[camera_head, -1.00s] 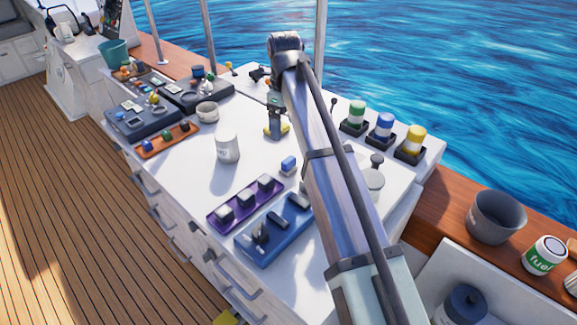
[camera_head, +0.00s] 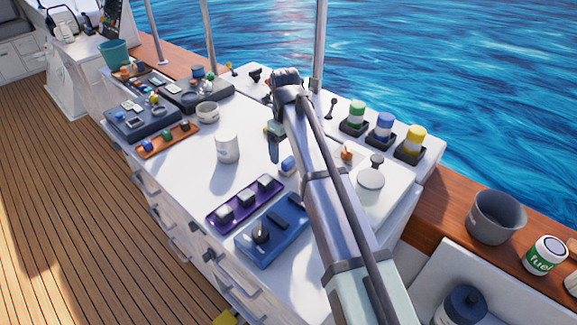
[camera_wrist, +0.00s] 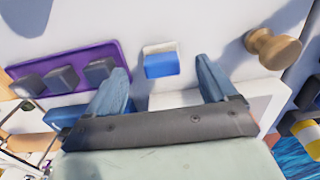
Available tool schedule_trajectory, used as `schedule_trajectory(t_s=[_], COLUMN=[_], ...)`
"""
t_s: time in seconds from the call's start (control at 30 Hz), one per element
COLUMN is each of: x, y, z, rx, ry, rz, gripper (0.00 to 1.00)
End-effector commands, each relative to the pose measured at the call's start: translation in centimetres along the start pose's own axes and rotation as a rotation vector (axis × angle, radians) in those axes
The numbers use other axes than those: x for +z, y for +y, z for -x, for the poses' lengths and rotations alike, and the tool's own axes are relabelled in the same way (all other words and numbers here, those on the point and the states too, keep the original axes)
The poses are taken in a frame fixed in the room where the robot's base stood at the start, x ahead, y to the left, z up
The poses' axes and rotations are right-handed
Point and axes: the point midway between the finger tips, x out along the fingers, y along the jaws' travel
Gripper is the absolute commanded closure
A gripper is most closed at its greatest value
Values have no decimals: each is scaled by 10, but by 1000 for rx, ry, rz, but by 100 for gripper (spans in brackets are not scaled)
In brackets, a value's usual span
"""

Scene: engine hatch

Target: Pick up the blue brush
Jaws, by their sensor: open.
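The blue brush (camera_head: 288,165) is a small block with a blue part and a white part. It lies on the white counter (camera_head: 190,185), partly beside my arm in the head view. In the wrist view the brush (camera_wrist: 161,64) lies between the lines of my two fingers, just beyond their tips. My gripper (camera_head: 275,147) is open and empty, above the counter close to the brush. In the wrist view my gripper (camera_wrist: 161,70) shows both blue-grey fingers spread wide, with the brush apart from them.
A purple switch panel (camera_head: 214,224) and a blue panel (camera_head: 272,252) lie near the brush. A white mug (camera_head: 227,148) stands to the left. A round-knobbed lid (camera_head: 371,180) is to the right. Green, blue and yellow-banded canisters (camera_head: 384,128) stand at the back right.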

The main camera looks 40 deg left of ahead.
Motion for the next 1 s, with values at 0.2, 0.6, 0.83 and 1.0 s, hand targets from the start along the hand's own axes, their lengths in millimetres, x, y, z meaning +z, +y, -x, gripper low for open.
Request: schedule_trajectory(t_s=[0.2,0.6,0.83,1.0], x=[-5,-11,-11,-11], y=[0,-1,-1,-1], z=[-12,-52,-52,-52], rx=[1,0,0,0], ry=[1,0,0,0], rz=[0,0,0,0], gripper=[15,15,19,35])
